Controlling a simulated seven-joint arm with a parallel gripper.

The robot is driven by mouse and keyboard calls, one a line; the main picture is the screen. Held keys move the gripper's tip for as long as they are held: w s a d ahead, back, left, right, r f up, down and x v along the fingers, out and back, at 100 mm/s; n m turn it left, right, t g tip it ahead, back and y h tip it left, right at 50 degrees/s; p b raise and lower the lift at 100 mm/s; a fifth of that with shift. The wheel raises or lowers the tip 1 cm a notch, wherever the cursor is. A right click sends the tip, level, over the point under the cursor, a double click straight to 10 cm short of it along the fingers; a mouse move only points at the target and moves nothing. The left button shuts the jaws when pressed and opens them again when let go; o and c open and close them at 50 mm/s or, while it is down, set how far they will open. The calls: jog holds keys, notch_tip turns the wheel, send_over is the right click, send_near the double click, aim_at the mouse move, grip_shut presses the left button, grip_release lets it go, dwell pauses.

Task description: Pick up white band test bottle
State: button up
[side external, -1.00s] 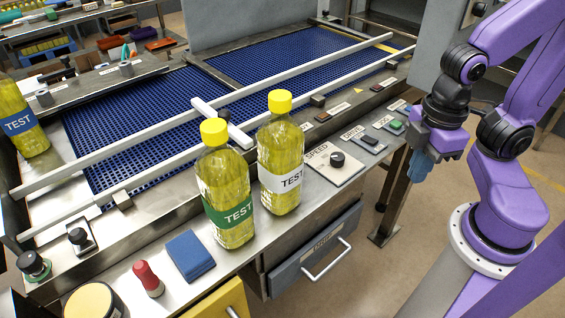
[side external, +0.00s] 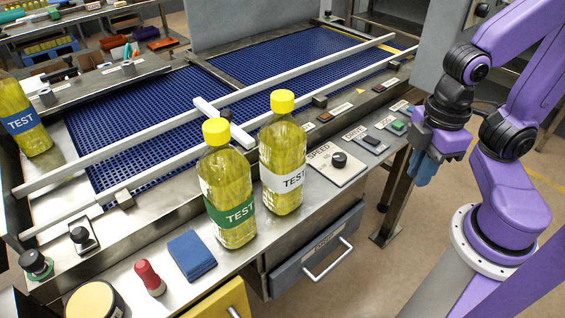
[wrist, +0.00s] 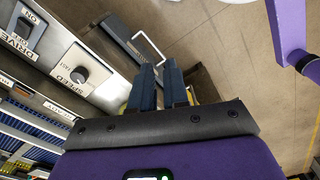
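The white band test bottle (side external: 283,155) stands upright on the metal ledge in the side view. It has yellow contents, a yellow cap and a white label reading TEST. A similar bottle with a green band (side external: 228,190) stands close beside it on the left. My gripper (side external: 420,172) hangs off to the right, beyond the ledge and well apart from both bottles. In the wrist view its two dark blue fingers (wrist: 159,68) sit close together with nothing visible held between them. The bottles cannot be made out clearly in the wrist view.
A blue-band bottle (side external: 22,118) stands at far left. White rails (side external: 330,90) run along the blue conveyor (side external: 140,115) behind the bottles. A SPEED knob panel (side external: 337,163) lies right of them; a blue block (side external: 191,255) and red-handled item (side external: 149,278) lie at front left.

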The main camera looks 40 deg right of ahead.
jog(key=o, duration=1.4)
jog(key=shift+o, duration=0.2)
